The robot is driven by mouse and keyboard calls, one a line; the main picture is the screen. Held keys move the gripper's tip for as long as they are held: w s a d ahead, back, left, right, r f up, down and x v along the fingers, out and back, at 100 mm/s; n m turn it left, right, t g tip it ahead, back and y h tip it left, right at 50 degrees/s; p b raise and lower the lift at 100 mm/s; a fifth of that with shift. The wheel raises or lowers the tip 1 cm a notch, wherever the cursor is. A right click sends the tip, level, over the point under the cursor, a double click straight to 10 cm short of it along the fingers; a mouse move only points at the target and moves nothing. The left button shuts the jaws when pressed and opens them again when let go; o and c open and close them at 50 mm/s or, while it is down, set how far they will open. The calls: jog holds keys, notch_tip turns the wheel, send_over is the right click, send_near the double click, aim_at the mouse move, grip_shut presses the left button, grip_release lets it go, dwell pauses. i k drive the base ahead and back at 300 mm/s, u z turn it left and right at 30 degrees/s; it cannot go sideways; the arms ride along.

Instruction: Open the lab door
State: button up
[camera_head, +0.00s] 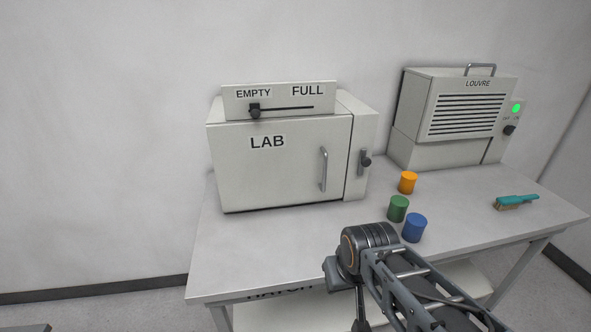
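The lab furnace is a pale box with a front door (275,167) labelled LAB, and the door looks shut. A vertical grey bar handle (323,169) is near the door's right edge. To its right, on the side panel, is a dark knob on a short upright slot (365,161). On top sits a panel (280,100) marked EMPTY and FULL, with its black slider at the EMPTY end. My arm reaches up from the bottom right, in front of the table.
The table (240,255) also carries orange (407,182), green (397,208) and blue (414,228) cylinders and a teal brush (516,201). A LOUVRE box (465,105) with a green light stands at the back right. The tabletop before the door is clear. A HATCH label below is partly hidden.

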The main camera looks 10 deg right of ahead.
aim_at(262, 164)
jog(key=k, duration=0.5)
jog(key=z, duration=0.6)
jog(key=i, duration=0.75)
jog(key=u, duration=1.5)
